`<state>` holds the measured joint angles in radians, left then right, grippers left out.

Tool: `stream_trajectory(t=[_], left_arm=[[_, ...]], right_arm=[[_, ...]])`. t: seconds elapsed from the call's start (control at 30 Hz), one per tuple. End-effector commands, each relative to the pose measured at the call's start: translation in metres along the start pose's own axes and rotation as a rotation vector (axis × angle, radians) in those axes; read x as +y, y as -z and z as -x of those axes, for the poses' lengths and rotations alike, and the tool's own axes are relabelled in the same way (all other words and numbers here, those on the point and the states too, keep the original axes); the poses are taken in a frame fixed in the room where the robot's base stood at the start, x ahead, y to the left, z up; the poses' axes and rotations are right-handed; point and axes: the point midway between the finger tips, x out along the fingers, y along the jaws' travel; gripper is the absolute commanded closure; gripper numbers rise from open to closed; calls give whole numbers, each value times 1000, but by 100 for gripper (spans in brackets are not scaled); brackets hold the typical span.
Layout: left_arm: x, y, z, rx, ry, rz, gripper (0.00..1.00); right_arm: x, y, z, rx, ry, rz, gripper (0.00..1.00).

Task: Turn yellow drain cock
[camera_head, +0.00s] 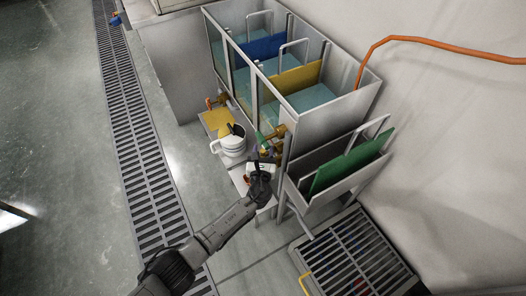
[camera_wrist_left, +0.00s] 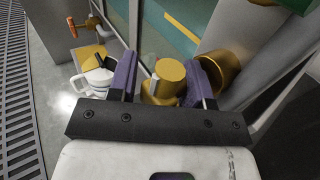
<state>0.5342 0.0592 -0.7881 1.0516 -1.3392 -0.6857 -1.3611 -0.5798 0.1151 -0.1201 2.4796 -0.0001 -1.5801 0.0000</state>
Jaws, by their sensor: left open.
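The tank (camera_head: 292,92) has brass drain fittings low on its near side. In the left wrist view a yellow-brass cock part (camera_wrist_left: 165,82) stands between the two purple fingers of my left gripper (camera_wrist_left: 163,78). The fingers are open on either side of it, and I cannot tell whether they touch it. A wider brass cylinder (camera_wrist_left: 215,72) is just right of the fingers. In the head view my left gripper (camera_head: 262,172) is just below the brass fittings (camera_head: 276,132) and partly hides the lower ones. My right gripper is not in view.
A white jug (camera_head: 232,142) stands left of the gripper, also in the wrist view (camera_wrist_left: 90,78). A green handle (camera_wrist_left: 298,5) is at the upper right there, an orange handle (camera_wrist_left: 72,26) at the upper left. A side tray holds a green panel (camera_head: 345,163). A floor grate (camera_head: 130,120) runs left.

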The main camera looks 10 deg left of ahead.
Motion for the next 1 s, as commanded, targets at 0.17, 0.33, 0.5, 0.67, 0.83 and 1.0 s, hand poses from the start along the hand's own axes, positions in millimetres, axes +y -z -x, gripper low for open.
stream_trajectory(t=[0.17, 0.33, 0.5, 0.67, 0.83, 1.0], left_arm=[[0, 0, 0, 0, 0, 0, 69], [0, 0, 0, 0, 0, 0, 85], [0, 0, 0, 0, 0, 0, 100], [0, 1, 0, -6, 0, -4, 100], [0, 4, 0, -53, 0, -35, 100], [0, 6, 0, -147, -2, -96, 100]], right_arm=[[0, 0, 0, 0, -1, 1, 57], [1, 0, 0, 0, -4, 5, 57], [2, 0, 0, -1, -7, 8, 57], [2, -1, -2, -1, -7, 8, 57], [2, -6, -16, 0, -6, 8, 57], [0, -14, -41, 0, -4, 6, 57]])
